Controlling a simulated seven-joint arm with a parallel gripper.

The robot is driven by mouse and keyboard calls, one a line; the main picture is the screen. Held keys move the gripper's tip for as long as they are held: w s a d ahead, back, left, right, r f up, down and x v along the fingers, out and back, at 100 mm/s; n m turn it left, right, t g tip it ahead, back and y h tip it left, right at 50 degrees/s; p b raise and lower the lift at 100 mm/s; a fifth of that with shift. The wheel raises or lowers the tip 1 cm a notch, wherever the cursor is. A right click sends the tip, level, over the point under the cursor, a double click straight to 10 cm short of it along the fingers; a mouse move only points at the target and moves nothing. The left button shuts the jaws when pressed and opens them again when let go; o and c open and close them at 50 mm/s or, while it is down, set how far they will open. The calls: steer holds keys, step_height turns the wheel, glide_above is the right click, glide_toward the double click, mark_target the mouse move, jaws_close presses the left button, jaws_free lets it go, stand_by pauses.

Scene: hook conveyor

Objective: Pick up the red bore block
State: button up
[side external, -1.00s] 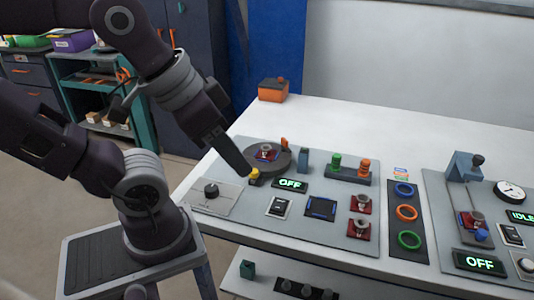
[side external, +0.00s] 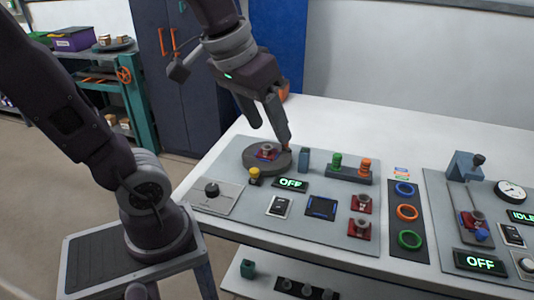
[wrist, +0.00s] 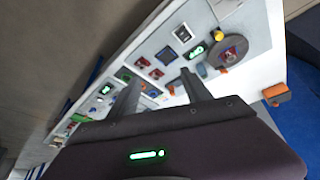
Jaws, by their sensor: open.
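A red block with a grey round piece on top (side external: 267,152) sits on the dark round turntable (side external: 254,165) at the panel's left. It also shows in the wrist view (wrist: 230,53). Two similar red blocks, one farther back (side external: 361,203) and one nearer (side external: 359,229), stand right of the black square pad. I cannot tell which one is the bore block. My gripper (side external: 271,134) is open and empty above the turntable's back side. In the wrist view its fingers (wrist: 162,77) are spread, with the turntable to their right.
A yellow button (side external: 255,174), a blue-grey post (side external: 304,160) and a stand with green and orange pieces (side external: 348,173) surround the turntable. A tray of coloured rings (side external: 407,212) lies to the right.

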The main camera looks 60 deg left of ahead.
steer(key=w+a+f+n+g, duration=0.25)
steer(key=w+a+n, duration=0.25)
steer(key=w+a, duration=0.55)
steer(key=n+g, duration=0.2)
steer(key=n, duration=0.5)
glide_toward(267, 151)
steer(key=w+a+f, duration=0.1)
steer(key=a, duration=0.1)
step_height(267, 151, down, 7)
steer(key=shift+r, duration=0.1)
steer(key=shift+f, duration=0.35)
jaws_close()
